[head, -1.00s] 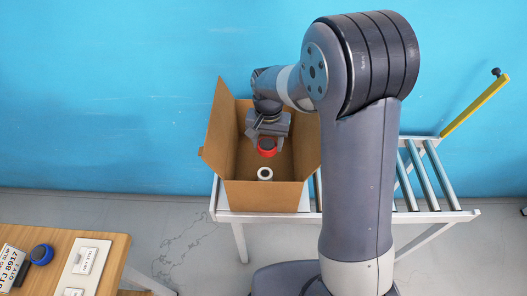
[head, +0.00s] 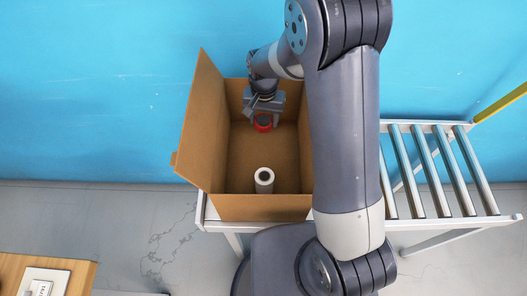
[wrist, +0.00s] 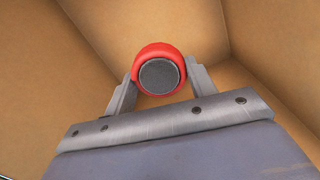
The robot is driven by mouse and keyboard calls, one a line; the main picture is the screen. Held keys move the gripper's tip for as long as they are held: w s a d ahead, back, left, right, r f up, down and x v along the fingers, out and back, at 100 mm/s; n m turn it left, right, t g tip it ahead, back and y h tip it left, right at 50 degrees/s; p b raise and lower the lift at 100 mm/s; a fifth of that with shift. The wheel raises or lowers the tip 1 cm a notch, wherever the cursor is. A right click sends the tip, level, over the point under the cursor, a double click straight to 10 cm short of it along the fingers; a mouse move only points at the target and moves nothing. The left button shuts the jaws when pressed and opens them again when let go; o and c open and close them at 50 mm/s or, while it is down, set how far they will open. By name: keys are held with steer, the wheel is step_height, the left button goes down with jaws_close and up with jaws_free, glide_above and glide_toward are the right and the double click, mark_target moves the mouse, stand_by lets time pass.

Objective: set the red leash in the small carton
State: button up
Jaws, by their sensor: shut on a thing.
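The red leash (head: 262,123) is a rounded red coil with a dark grey round face. My gripper (head: 264,114) is shut on it, one finger on each side, as the wrist view shows (wrist: 160,50). The small carton (head: 262,207) is an open brown box, and its left flap stands up. The gripper and leash are inside the carton's opening, toward the back wall. Brown carton walls surround the leash in the wrist view. I cannot tell whether the leash touches the carton's floor.
A white roll (head: 264,180) stands upright in the carton near its front wall, apart from the leash. The carton sits on a roller conveyor (head: 432,170) beside a blue wall. A wooden table (head: 82,272) is at the lower left. Free floor lies between.

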mark_target(264, 119)
steer(key=shift+f, duration=4.45)
steer(key=o, duration=1.1)
step_height(264, 119, up, 12)
steer(key=shift+r, duration=0.2)
